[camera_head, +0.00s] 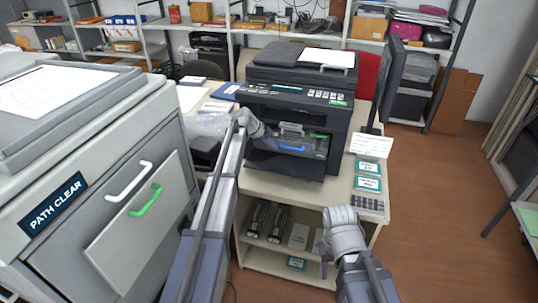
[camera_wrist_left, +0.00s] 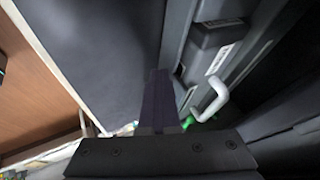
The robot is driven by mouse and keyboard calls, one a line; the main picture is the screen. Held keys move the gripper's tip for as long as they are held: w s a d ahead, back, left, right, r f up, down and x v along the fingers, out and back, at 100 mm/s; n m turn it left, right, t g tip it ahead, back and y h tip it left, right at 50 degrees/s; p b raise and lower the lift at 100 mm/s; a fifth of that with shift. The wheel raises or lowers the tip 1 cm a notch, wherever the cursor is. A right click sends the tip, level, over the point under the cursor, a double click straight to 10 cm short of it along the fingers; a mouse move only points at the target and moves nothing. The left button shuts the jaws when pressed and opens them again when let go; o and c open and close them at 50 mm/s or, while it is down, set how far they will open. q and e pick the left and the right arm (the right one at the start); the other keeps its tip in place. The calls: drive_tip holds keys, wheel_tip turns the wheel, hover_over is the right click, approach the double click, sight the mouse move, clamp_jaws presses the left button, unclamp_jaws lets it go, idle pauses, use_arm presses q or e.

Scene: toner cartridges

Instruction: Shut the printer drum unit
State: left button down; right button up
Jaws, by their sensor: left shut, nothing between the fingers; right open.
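The dark printer (camera_head: 300,90) stands on a pale table, its front open. The drum unit (camera_head: 308,145) sits in that opening, with a blue handle (camera_head: 291,149) and green parts on its front. How far it sticks out is hard to tell. My left gripper (camera_head: 258,131) is at the left side of the opening, its fingertips hard to make out. In the left wrist view, its dark fingers (camera_wrist_left: 158,98) are shut and empty, beside a pale grey handle (camera_wrist_left: 213,98) and a small green part. My right gripper (camera_head: 321,247) is open, low in front of the table.
A large grey cabinet (camera_head: 85,150) marked PATH CLEAR stands at the left. A monitor (camera_head: 390,65) and small signs (camera_head: 369,175) are right of the printer. The shelf below the table holds dark cartridges (camera_head: 268,222).

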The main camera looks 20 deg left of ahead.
use_arm(q)
drive_tip(key=shift+w, duration=1.3)
